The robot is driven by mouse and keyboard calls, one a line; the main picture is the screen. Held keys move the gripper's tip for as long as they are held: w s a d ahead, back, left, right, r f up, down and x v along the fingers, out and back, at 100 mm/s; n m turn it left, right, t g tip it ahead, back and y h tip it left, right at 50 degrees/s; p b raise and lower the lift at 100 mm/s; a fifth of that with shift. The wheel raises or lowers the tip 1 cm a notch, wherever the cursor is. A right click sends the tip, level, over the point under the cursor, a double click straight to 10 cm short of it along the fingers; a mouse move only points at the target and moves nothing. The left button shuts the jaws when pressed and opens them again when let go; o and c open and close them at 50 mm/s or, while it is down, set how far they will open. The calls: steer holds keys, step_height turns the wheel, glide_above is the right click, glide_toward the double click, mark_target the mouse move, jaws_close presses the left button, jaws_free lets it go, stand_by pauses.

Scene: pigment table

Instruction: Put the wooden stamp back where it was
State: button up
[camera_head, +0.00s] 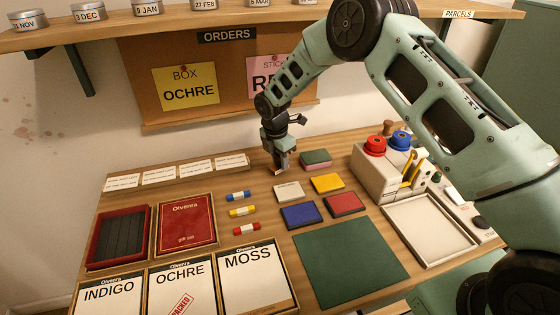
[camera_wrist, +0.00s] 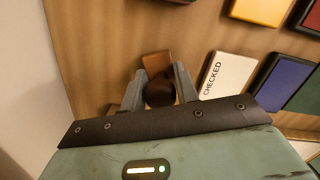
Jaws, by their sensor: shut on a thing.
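My gripper (camera_head: 281,164) is at the back middle of the table, low over the wood. It also shows in the wrist view (camera_wrist: 159,84), where its two fingers are shut on the wooden stamp (camera_wrist: 159,95). The stamp has a dark round knob, with a brown wooden block (camera_wrist: 156,62) showing just beyond it. In the head view the stamp is mostly hidden by the fingers. I cannot tell whether its base touches the table. A white pad marked CHECKED (camera_wrist: 227,78) lies close to the right of the fingers; it also shows in the head view (camera_head: 288,191).
Yellow (camera_head: 327,183), blue (camera_head: 300,215), red (camera_head: 344,204) and green (camera_head: 315,158) pads lie to the right. A green mat (camera_head: 350,264) is in front. A box (camera_head: 375,176) with red and blue tops and an empty white tray (camera_head: 428,229) stand at right. Colour tubes (camera_head: 241,211) lie at left.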

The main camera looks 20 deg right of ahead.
steer(key=shift+f, duration=0.6)
steer(key=shift+f, duration=0.15)
steer(key=o, duration=0.8)
